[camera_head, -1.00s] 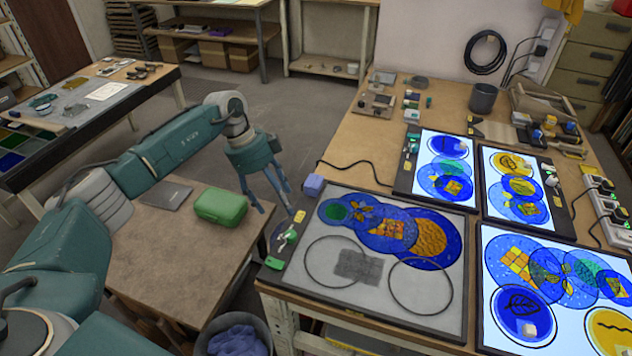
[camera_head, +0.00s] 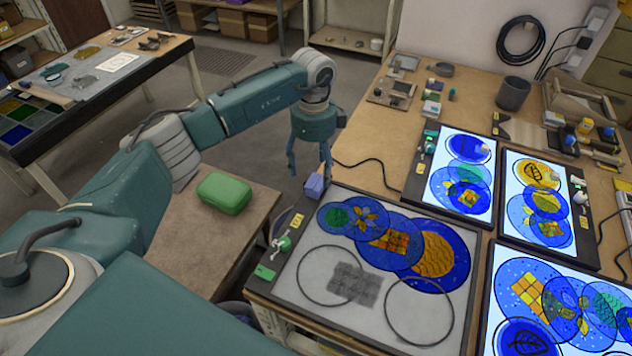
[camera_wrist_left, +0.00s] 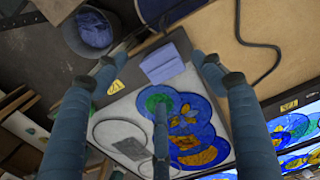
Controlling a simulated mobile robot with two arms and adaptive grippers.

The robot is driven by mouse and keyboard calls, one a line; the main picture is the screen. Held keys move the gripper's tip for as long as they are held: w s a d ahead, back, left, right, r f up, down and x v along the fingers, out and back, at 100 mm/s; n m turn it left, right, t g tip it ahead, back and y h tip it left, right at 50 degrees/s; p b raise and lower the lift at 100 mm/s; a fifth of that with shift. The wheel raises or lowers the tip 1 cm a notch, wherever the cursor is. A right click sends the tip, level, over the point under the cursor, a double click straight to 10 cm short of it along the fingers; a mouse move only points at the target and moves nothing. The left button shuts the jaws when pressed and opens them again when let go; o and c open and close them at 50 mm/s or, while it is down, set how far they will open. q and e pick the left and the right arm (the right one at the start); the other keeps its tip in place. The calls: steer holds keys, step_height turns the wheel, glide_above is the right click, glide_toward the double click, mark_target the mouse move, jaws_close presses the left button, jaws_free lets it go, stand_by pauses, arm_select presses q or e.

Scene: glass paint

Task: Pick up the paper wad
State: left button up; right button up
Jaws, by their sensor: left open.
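A pale blue, folded-looking wad (camera_head: 315,185), which I take for the paper wad, sits at the far left corner of the framed light panel on the table. It also shows in the left wrist view (camera_wrist_left: 162,64). My left gripper (camera_head: 309,170) is just above and behind it in the head view, fingers pointing down. Whether any finger touches the wad I cannot tell. My right gripper is not in view.
The framed panel (camera_head: 318,268) holds coloured glass discs and dark rings. A black cable (camera_head: 372,162) runs behind the wad. Lit panels (camera_head: 452,205) stand to the right. A green case (camera_head: 224,193) lies on the lower table at left. A bin (camera_wrist_left: 95,30) shows below the table edge.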

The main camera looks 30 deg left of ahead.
mark_target(316, 181)
arm_select(q)
steer(key=shift+f, duration=0.35)
steer(key=shift+w+d+f+p, duration=0.1)
steer(key=shift+f+p, duration=0.25)
steer(key=shift+p, duration=0.05)
step_height(316, 181, down, 4)
steer(key=shift+d+r+p, duration=0.15)
steer(key=shift+r+p, duration=0.05)
steer(key=shift+p, duration=0.75)
steer(key=shift+f, duration=0.5)
steer(key=shift+c, duration=0.2)
steer(key=c, duration=1)
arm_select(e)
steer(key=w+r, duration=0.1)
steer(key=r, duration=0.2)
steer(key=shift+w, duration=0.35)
